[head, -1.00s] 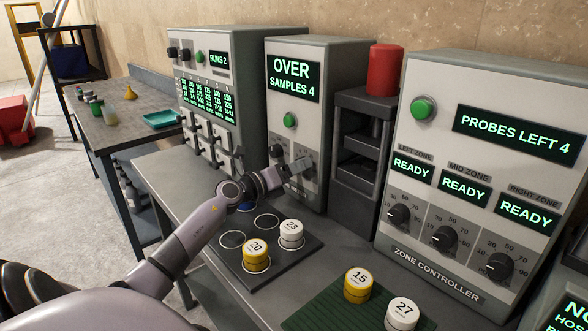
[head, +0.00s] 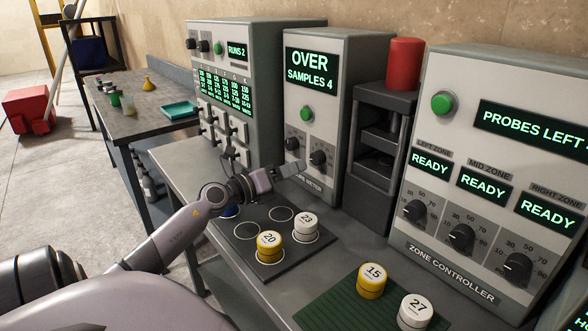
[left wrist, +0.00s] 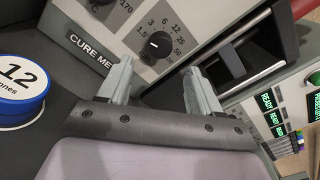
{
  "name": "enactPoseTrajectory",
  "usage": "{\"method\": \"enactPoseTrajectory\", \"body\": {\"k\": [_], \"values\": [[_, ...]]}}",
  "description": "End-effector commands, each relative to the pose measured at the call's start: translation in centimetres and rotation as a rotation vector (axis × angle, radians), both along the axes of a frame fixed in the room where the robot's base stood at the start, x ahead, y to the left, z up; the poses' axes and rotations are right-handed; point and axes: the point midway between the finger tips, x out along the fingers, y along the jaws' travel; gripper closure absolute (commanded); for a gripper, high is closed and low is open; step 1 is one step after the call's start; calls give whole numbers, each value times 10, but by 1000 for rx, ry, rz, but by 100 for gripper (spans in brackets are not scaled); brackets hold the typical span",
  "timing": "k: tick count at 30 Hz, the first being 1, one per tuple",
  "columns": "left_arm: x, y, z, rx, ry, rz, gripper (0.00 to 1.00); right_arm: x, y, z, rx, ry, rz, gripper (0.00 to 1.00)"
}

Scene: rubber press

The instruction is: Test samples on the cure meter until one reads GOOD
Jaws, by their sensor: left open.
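The cure meter (head: 338,122) stands at the back of the bench; its display (head: 312,67) reads OVER, SAMPLES 4. Its green button (head: 307,114) and two dark dials show. My left gripper (head: 289,172) is open and empty, just in front of and below the right dial (head: 318,158); in the left wrist view that dial (left wrist: 160,44) lies beyond the fingers. A yellow sample 20 (head: 269,246) and a white sample 23 (head: 305,226) stand on a dark ringed tray (head: 276,273). A blue sample 12 (left wrist: 18,90) is mostly hidden by my arm in the head view.
A yellow sample 15 (head: 372,281) and a white sample 27 (head: 415,311) stand on a green mat (head: 330,310). The zone controller (head: 425,148) is at right. A dark rack (head: 372,195) with a red cylinder (head: 404,64) adjoins the meter. Another panel machine (head: 261,45) stands left.

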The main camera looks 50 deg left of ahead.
Motion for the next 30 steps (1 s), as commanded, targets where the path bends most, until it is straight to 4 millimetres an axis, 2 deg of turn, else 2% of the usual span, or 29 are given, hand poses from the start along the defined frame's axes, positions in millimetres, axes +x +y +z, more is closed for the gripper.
{"method": "enactPoseTrajectory", "body": {"k": [9, 15, 21, 30], "values": [[-1, 0, 0, 0, 0, 0, 36, 0, 0, 0, 0, 0, 0, 57], [0, 3, 0, 18, -7, -5, 100, 1, 1, -7, -1, -4, 5, 57], [4, 16, 6, 93, -22, -29, 100, 6, 8, -32, 7, -17, 16, 57], [2, 36, 29, 244, -46, -59, 100, 15, 20, -69, 20, -42, 39, 57]]}}
